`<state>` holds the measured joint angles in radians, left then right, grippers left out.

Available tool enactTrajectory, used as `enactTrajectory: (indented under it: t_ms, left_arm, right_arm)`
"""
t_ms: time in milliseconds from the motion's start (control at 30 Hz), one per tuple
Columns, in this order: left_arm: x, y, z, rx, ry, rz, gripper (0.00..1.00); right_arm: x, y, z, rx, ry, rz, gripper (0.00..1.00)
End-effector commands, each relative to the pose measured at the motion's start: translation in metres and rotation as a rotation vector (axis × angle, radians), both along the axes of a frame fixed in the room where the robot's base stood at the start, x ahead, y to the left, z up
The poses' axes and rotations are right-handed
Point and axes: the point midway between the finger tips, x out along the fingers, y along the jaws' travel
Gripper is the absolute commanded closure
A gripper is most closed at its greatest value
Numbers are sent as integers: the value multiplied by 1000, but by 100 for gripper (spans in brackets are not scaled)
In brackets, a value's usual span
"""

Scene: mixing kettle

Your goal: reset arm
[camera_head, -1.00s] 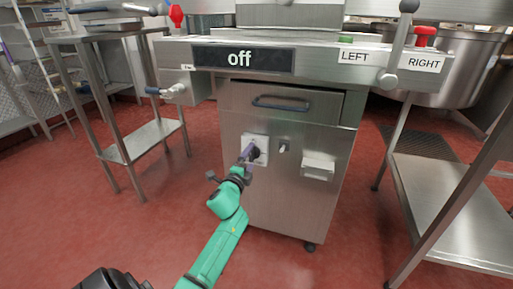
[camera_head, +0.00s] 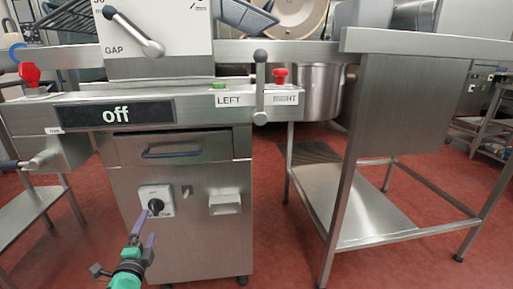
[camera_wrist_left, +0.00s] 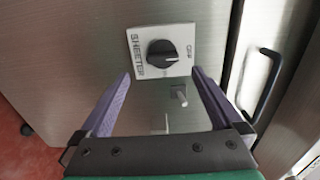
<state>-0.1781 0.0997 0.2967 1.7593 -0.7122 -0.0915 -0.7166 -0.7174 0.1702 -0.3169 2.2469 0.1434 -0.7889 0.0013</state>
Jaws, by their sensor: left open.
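My left gripper (camera_head: 142,240) is low in the head view, in front of the steel machine cabinet (camera_head: 230,180). Its purple fingers are apart, and nothing is between them in the left wrist view (camera_wrist_left: 160,105). A black rotary knob (camera_wrist_left: 162,53) on a white plate marked SHEETER and OFF is just beyond the fingertips, apart from them. The knob (camera_head: 155,206) also shows in the head view, above the gripper. The display (camera_head: 115,113) above reads "off". My right gripper is not in view.
A lever (camera_head: 260,85) and a red button (camera_head: 280,76) stand by the LEFT and RIGHT labels. A drawer handle (camera_head: 172,152) is above the knob. A steel table (camera_head: 360,205) stands at right. Red floor is open between the cabinet and the table.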

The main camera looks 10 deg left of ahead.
Motion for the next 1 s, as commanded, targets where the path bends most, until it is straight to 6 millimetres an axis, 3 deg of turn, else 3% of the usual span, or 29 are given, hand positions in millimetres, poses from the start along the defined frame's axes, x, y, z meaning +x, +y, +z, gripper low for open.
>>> enactTrajectory:
  t_ms: [67, 133, 200, 300, 500, 700, 767, 833, 1000]
  left_arm:
    - [-8, -13, -18, -145, 30, 14, 0]
    - [-23, -39, -51, -404, 97, 46, 0]
    - [-45, -75, -88, -669, 197, 89, 0]
    - [-77, -122, -127, -942, 341, 150, 0]
    - [-134, -194, -166, -1255, 582, 254, 0]
    - [-189, -253, -181, -1446, 803, 349, 0]
    - [-206, -269, -183, -1492, 869, 378, 0]
    - [-205, -265, -179, -1478, 872, 407, 0]
    - [-210, -254, -197, -1445, 880, 462, 0]
  right_arm:
    - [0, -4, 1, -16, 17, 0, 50]
    - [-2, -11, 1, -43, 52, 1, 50]
    - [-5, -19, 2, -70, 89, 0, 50]
    - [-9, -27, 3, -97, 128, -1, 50]
    - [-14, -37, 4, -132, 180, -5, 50]
    - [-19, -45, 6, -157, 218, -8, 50]
    - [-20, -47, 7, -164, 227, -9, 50]
    - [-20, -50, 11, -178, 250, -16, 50]
    - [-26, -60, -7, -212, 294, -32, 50]
